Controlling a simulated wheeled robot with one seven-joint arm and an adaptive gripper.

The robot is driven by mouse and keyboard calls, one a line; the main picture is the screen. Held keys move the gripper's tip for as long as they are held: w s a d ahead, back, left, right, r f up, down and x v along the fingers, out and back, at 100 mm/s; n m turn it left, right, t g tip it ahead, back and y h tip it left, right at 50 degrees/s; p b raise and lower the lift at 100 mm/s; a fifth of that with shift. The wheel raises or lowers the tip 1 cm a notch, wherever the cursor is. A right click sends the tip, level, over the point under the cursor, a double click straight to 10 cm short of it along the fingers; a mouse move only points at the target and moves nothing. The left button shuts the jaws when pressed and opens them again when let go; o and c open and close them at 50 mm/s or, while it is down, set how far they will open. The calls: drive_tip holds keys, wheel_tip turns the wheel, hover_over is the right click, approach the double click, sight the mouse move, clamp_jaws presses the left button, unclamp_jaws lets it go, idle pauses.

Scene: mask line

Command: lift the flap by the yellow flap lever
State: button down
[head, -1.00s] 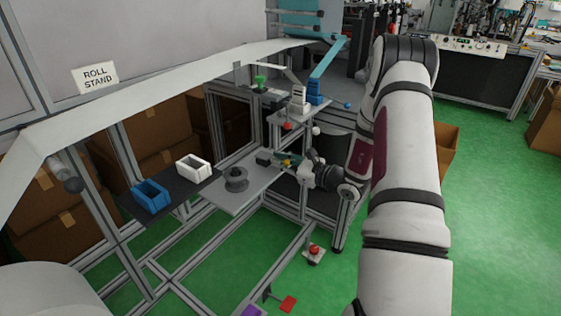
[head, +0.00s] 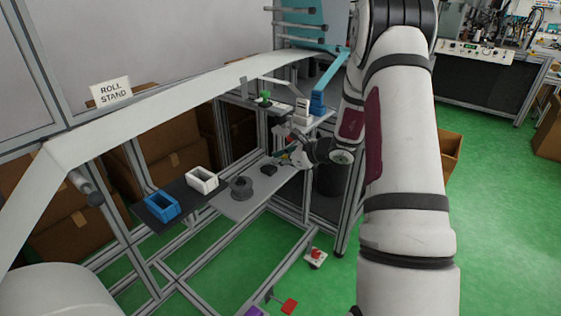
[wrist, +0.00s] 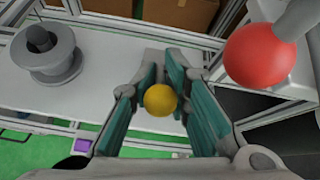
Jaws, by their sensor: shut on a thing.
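The yellow knob of the flap lever (wrist: 160,99) is between the teal finger pads of my gripper (wrist: 158,97) in the wrist view. The gripper is shut on the knob. In the head view my gripper (head: 287,157) is above the far end of the grey shelf, close to the uprights, and looks small. The knob is too small to make out there. The lever's stem and the flap itself are hidden or cannot be told apart.
A red ball knob (wrist: 255,55) is close on the right in the wrist view. White (head: 202,180) and blue (head: 162,205) bins stand at left.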

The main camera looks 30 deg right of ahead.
drive_tip(key=shift+w+r, duration=0.25)
drive_tip(key=shift+r, duration=0.3)
drive_tip(key=c, duration=1.8)
unclamp_jaws()
drive_tip(key=shift+s+f, duration=0.1)
drive_tip(key=shift+f, duration=0.05)
drive_tip(key=shift+s+d, duration=0.15)
drive_tip(key=shift+s, duration=0.1)
drive_tip(key=v, duration=1.1)
drive_tip(key=shift+s+r, duration=0.2)
drive_tip(key=shift+r, duration=0.05)
